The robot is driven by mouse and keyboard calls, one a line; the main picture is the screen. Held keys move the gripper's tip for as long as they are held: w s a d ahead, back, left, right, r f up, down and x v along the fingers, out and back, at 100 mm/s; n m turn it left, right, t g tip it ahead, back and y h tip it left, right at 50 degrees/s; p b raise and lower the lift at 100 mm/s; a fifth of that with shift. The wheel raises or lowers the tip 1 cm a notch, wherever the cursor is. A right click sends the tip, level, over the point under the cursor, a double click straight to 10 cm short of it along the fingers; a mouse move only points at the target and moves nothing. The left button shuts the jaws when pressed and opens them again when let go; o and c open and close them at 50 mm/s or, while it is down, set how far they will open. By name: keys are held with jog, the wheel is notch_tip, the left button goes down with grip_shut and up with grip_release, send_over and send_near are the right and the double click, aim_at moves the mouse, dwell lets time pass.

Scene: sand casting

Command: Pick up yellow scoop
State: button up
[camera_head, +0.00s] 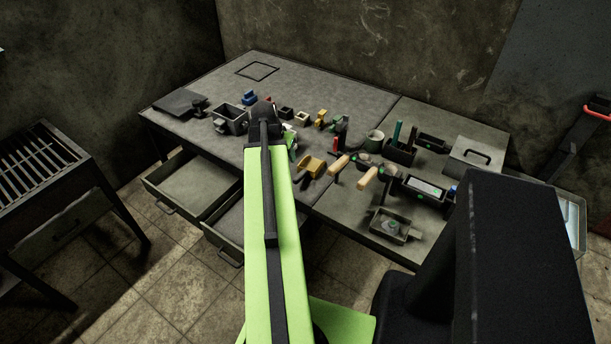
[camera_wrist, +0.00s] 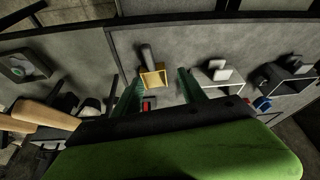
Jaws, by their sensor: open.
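The yellow scoop (camera_head: 313,165) lies on the grey workbench near its front edge, just right of my arm. In the wrist view the scoop (camera_wrist: 153,78) shows a yellow box-shaped bowl and a dark handle pointing up the picture. My gripper (camera_wrist: 161,76) is open, its two green fingers apart and nothing held. The bowl appears in the gap between the fingertips, nearer the left one. I cannot tell how far above the bench the fingers are. In the head view my arm mostly hides the gripper (camera_head: 291,142).
Wooden-handled tools (camera_head: 367,179) lie right of the scoop. A small red object (camera_wrist: 149,104) shows between the fingers. A dark box (camera_head: 230,119) stands left of my arm. Open drawers (camera_head: 190,186) jut out below the bench. The bench's back left is mostly clear.

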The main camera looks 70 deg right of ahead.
aim_at(302, 172)
jog(key=shift+m, duration=0.4)
jog(key=s+d+f+b, duration=0.1)
jog(key=d+f+b, duration=0.1)
jog(key=f+b, duration=0.2)
jog(key=s+d+f+b, duration=0.1)
jog(key=d+f+b, duration=0.1)
jog(key=f+b, duration=0.1)
jog(key=s+d+f+b, duration=0.1)
jog(key=d+f+b, duration=0.1)
jog(key=f+b, duration=0.2)
jog(key=shift+s+d+f+b, duration=0.2)
jog(key=shift+s+f+b, duration=0.1)
jog(key=shift+f, duration=0.05)
jog(key=shift+r, duration=0.1)
jog(key=b+x, duration=0.5)
jog(key=shift+a+f, duration=0.15)
jog(key=shift+f, duration=0.1)
jog(key=shift+s+r, duration=0.1)
jog(key=shift+r, duration=0.1)
grip_shut()
